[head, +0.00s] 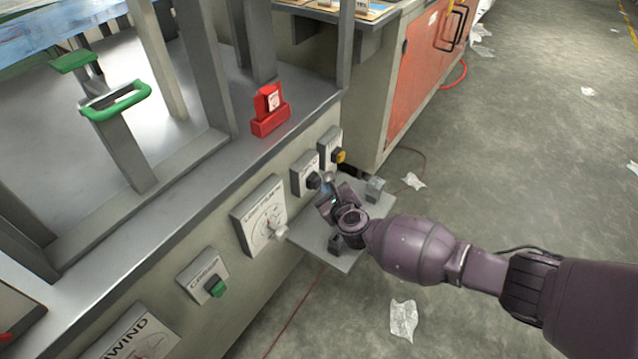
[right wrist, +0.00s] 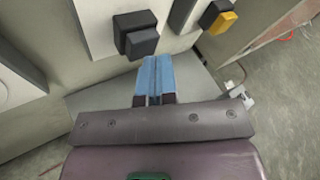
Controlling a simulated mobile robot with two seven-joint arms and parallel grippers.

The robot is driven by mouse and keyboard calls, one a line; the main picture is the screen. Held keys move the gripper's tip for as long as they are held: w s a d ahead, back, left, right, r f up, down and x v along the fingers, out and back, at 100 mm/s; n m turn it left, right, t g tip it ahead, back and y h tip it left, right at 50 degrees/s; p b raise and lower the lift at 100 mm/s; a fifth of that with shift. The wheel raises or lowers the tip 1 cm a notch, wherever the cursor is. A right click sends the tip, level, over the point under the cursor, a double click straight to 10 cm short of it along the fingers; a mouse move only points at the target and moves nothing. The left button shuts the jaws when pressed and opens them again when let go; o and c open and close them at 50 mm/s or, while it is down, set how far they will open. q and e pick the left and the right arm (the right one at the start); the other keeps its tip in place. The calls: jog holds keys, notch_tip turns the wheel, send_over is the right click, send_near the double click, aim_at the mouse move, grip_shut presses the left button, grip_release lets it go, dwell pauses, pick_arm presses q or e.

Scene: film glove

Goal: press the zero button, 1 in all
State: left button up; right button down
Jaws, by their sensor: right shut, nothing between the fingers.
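A black push button (head: 313,181) stands out from a small labelled plate (head: 304,172) on the front of the grey machine. Its label is too small to read, so I cannot tell for sure that it is the zero button. It also shows in the right wrist view as a dark square block (right wrist: 137,35). My right gripper (head: 327,184) is shut and empty, with its blue fingertips together. In the right wrist view the fingertips (right wrist: 154,62) sit just below the black button; I cannot tell if they touch it. My left gripper is out of view.
A yellow button (head: 339,156) sits on the plate beyond the black one. A dial (head: 264,218) and a green button (head: 215,287) lie nearer on the panel. A grey shelf (head: 345,262) juts out below the right gripper. A red block (head: 270,111) stands on the ledge above.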

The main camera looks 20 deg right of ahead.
jog(key=shift+w+a, duration=0.15)
jog(key=shift+w, duration=0.1)
jog(key=shift+s, duration=0.1)
dwell(0.6)
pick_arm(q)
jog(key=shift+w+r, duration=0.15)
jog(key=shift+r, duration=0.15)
pick_arm(e)
jog(key=shift+s+d, duration=0.5)
jog(key=shift+s, duration=0.15)
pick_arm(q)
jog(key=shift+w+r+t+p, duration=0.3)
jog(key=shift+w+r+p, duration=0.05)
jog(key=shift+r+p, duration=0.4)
pick_arm(e)
jog(key=shift+s+d, duration=0.8)
jog(key=shift+s, duration=0.2)
jog(key=shift+s+d, duration=0.75)
jog(key=shift+s, duration=0.25)
